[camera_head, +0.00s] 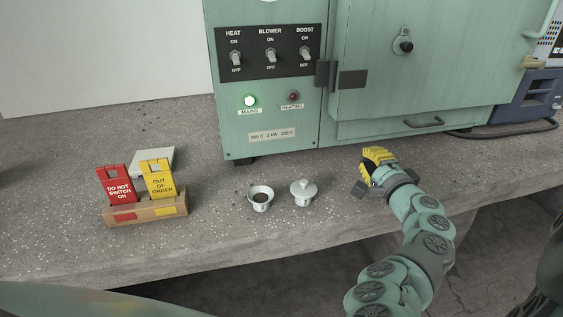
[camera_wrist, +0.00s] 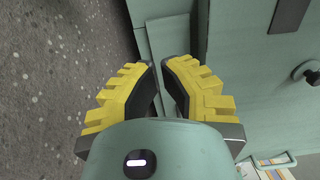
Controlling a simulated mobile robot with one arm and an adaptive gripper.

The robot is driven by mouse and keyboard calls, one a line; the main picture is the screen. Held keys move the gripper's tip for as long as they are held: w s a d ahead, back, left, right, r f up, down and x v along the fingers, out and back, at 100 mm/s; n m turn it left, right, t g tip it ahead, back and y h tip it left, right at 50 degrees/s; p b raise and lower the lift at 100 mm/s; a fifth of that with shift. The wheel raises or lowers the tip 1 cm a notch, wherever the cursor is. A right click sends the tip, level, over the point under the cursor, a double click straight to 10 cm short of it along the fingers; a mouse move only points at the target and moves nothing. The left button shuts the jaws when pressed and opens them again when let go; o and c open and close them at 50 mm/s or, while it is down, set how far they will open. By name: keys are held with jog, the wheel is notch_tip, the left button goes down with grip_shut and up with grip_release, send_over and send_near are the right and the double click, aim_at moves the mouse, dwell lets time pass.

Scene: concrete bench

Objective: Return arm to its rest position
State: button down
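My gripper (camera_head: 366,166) has yellow ribbed fingers and is on my green jointed arm. It is above the concrete bench (camera_head: 330,229), in front of the oven's lower right part. In the wrist view, the two yellow fingers of my gripper (camera_wrist: 160,66) lean toward each other at the tips. A narrow gap shows between them, with nothing held in it. The arm comes in from the lower right and bends up to the gripper.
The green oven (camera_head: 440,80) stands behind. A white cup (camera_head: 260,204) with dark contents and a white lidded pot (camera_head: 303,197) sit left of my gripper. Further left, a wooden holder (camera_head: 145,211) bears a red tag (camera_head: 117,185) and a yellow tag (camera_head: 160,180), near a pale block (camera_head: 148,154).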

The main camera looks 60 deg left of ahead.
jog(key=shift+v, duration=1.45)
jog(key=shift+w+r, duration=0.1)
